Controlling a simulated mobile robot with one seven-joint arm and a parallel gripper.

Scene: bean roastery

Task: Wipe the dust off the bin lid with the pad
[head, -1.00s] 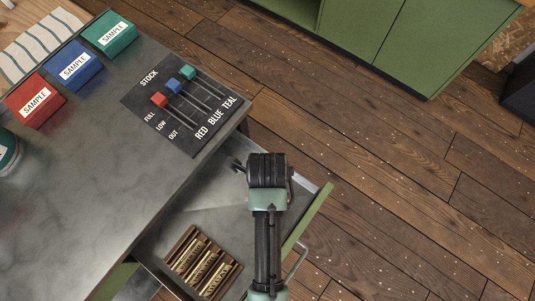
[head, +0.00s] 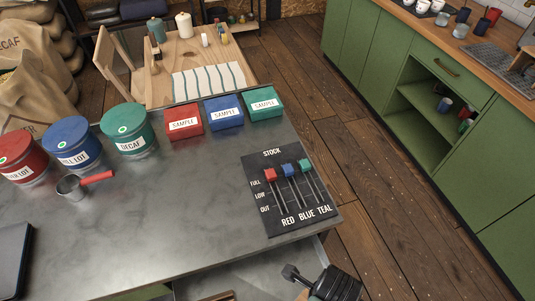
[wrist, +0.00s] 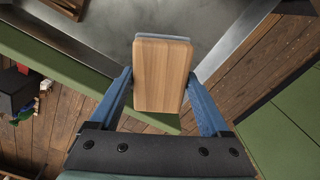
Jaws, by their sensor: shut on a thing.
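In the wrist view, my gripper (wrist: 160,88) is shut on the pad (wrist: 160,75), a light wooden block with a thin grey layer along its far edge. A blue finger presses on each side of it. In the head view only part of my arm shows at the bottom edge; the pad is out of sight there. Three round lidded bins stand on the grey worktop at the left: a red bin (head: 22,158), a blue bin (head: 74,144) and a teal bin (head: 130,130) labelled DECAF. Each lid has a small green-ringed mark. I cannot make out dust on any lid.
A metal scoop (head: 72,188) with a red handle lies before the bins. Red (head: 184,122), blue (head: 224,112) and teal (head: 264,103) sample boxes stand along the back edge. A black stock board (head: 290,190) lies at the right. The worktop's middle is clear.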

